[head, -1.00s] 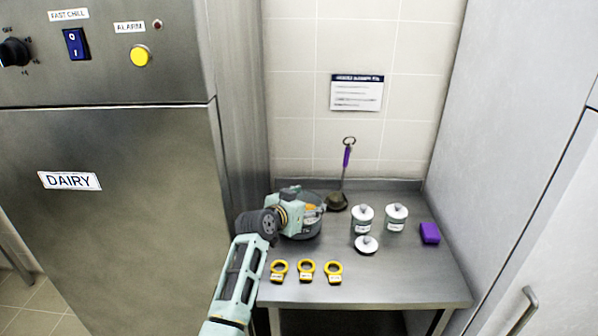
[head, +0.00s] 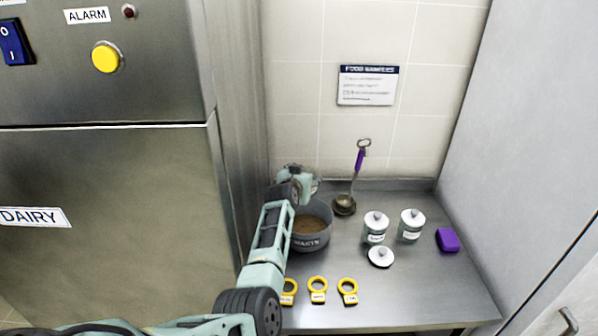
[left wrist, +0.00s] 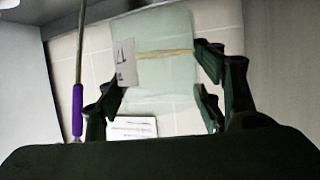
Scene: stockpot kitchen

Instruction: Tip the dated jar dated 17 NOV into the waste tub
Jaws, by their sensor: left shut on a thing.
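My left gripper (head: 298,180) is above the back of the grey waste tub (head: 310,243), marked WASTE. The tub stands on the steel counter with brown matter inside. In the left wrist view my gripper (left wrist: 160,92) is shut on a clear glass jar (left wrist: 165,75). The jar has a pale label, on which a 17 seems to show, and a thin yellowish band across it. Its walls look see-through, with wall tiles showing behind. In the head view a bit of the jar (head: 316,182) shows past the gripper. My right gripper is out of view.
Two white-lidded jars (head: 376,230) (head: 411,228), a loose lid (head: 381,257) and a purple block (head: 447,240) are to the right. Yellow ring tags (head: 317,290) lie in front. A steel cabinet (head: 110,220) borders the left.

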